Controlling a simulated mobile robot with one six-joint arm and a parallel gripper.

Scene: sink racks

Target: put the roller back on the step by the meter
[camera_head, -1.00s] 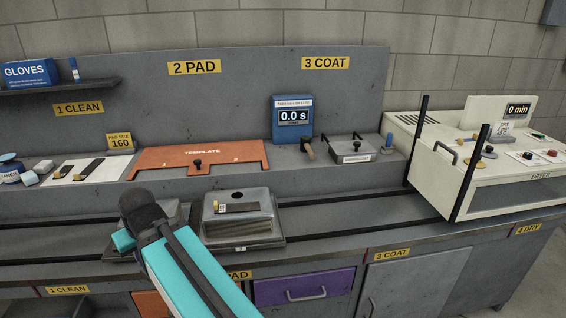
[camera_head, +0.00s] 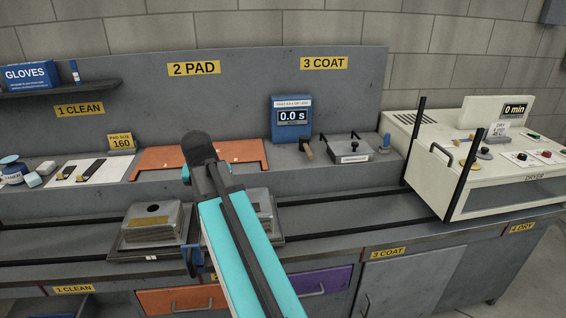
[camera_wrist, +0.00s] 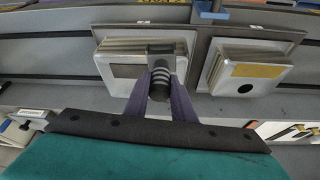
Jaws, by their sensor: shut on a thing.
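In the wrist view my gripper (camera_wrist: 161,82) is shut on a dark thing (camera_wrist: 160,56) with a square grey end and a ribbed black body; I take it to be the roller. It hangs over a metal tray (camera_wrist: 120,68). In the head view my arm hides the gripper and the held thing. The blue meter (camera_head: 292,112), reading 0.0 s, stands at the back of the raised grey step (camera_head: 330,176).
A second metal tray (camera_head: 168,212) sits left of my arm on the railed lower bench. A blue lever-like part (camera_head: 196,258) shows at the front between the trays. The orange template (camera_head: 245,156) covers the step left of the meter. A lidded grey box (camera_head: 345,150) and the dryer (camera_head: 505,187) are at right.

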